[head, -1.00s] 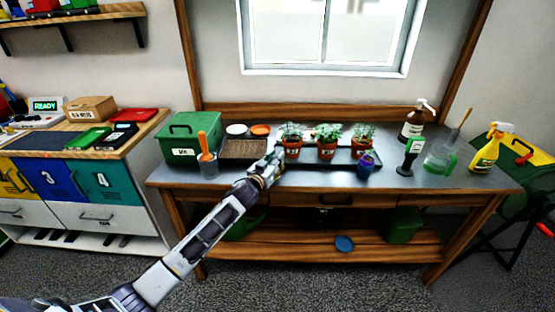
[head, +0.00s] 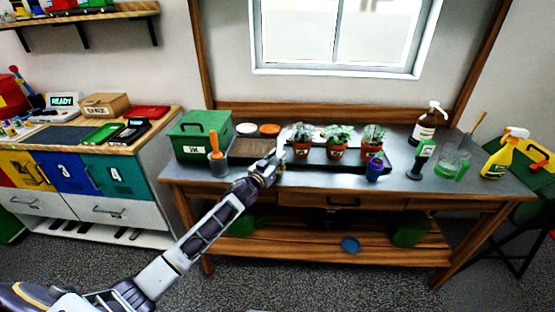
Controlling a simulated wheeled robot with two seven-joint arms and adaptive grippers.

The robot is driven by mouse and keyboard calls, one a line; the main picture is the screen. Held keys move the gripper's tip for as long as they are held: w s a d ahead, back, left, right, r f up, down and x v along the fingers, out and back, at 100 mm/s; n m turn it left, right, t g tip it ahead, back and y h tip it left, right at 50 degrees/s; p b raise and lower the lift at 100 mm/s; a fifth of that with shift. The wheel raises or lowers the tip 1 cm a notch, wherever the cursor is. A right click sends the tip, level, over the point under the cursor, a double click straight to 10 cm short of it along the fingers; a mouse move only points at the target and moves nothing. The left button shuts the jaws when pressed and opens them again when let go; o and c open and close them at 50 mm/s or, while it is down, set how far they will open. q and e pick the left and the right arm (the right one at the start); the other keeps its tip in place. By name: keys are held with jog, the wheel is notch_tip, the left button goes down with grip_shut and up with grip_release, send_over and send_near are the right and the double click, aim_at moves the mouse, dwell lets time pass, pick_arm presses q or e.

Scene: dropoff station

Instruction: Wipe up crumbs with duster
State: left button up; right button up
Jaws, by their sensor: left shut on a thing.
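My left gripper (head: 271,168) reaches over the front left part of the workbench (head: 455,190), between the brown tray and the potted plants. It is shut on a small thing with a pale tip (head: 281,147). The fingers hide most of this thing, and I cannot tell whether it is the duster. I cannot make out separate crumbs on the grey bench top. The brown tray (head: 243,148) lies just left of the gripper, with a grainy-looking surface. My right gripper is not in view.
Three potted plants (head: 337,152) stand on a dark tray right of the gripper, with a blue cup (head: 374,170) before them. A green box (head: 200,128) and orange-handled tool (head: 214,142) stand left.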

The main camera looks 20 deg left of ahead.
pick_arm(q)
jog(key=shift+s+a+f+p, duration=0.1)
jog(key=shift+s+a+p, duration=0.1)
jog(key=shift+a, duration=0.45)
jog(key=shift+s+a+p, duration=0.1)
jog(key=shift+a+p, duration=0.15)
jog(key=shift+a, duration=0.35)
jog(key=shift+s+a+f+p, duration=0.1)
jog(key=shift+s+a+p, duration=0.1)
jog(key=shift+a, duration=0.45)
jog(key=shift+d+f, duration=0.1)
jog(key=shift+f, duration=0.05)
jog(key=shift+d, duration=0.1)
jog(key=shift+w+d, duration=0.2)
jog(key=shift+d, duration=0.6)
jog(key=shift+w+d+r+p, duration=0.1)
jog(key=shift+d+r+p, duration=0.05)
jog(key=shift+d, duration=0.2)
jog(key=shift+w+d+r+p, duration=0.1)
jog(key=shift+d+p, duration=0.05)
jog(key=shift+d, duration=0.2)
jog(key=shift+d+r, duration=0.15)
jog(key=shift+d, duration=0.05)
